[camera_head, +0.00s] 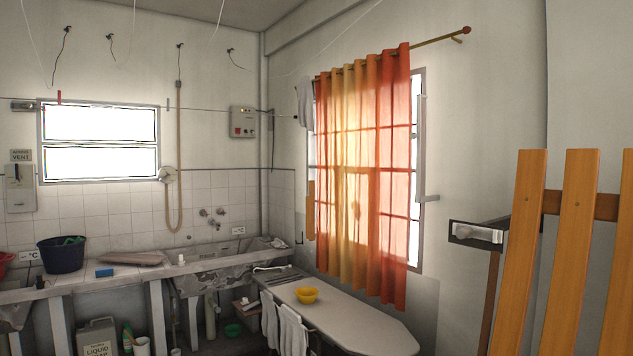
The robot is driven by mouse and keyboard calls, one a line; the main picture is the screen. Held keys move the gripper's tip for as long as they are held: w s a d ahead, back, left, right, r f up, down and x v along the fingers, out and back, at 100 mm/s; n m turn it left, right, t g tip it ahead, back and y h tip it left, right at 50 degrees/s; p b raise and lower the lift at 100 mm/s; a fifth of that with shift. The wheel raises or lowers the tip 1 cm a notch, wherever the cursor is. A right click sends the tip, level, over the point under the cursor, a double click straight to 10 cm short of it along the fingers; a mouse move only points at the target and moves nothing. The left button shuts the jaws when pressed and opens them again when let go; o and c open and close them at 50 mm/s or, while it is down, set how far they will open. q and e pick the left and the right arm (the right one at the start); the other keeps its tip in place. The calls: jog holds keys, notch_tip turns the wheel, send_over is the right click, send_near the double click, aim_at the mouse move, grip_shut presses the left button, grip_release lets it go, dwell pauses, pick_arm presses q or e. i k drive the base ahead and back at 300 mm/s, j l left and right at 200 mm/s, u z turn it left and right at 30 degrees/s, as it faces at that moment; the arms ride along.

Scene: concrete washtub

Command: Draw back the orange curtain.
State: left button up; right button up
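The orange curtain (361,180) hangs from a rod (440,39) on the right-hand wall. It shades from red-orange at its sides to yellow near the middle. It covers most of a bright window (416,150), with a strip of glass and frame showing at its right edge and a narrow strip at its left. The rod's right end, with a round knob, is bare of curtain. Neither of my grippers is in view.
An ironing board (345,322) with a yellow bowl (306,295) stands below the curtain. Wooden slats (568,250) stand close at the right. A concrete washtub (225,268) and a counter with a dark bucket (62,254) line the left. White cloths (285,325) hang beside the board.

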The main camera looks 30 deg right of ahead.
aim_at(320, 86)
jog(key=u, duration=0.5)
jog(key=i+z, duration=0.15)
jog(key=i, duration=0.7)
jog(key=i+j+z, duration=0.15)
jog(key=i, duration=0.7)
jog(key=i+l+z, duration=0.1)
jog(key=i+z, duration=0.2)
jog(key=i, duration=0.35)
jog(key=i+z, duration=0.3)
jog(key=i, duration=0.35)
jog(key=i+j+z, duration=0.3)
jog(key=i, duration=0.35)
jog(key=i+l+z, duration=0.3)
jog(key=i, duration=0.65)
jog(key=i+z, duration=0.3)
jog(key=i, duration=0.65)
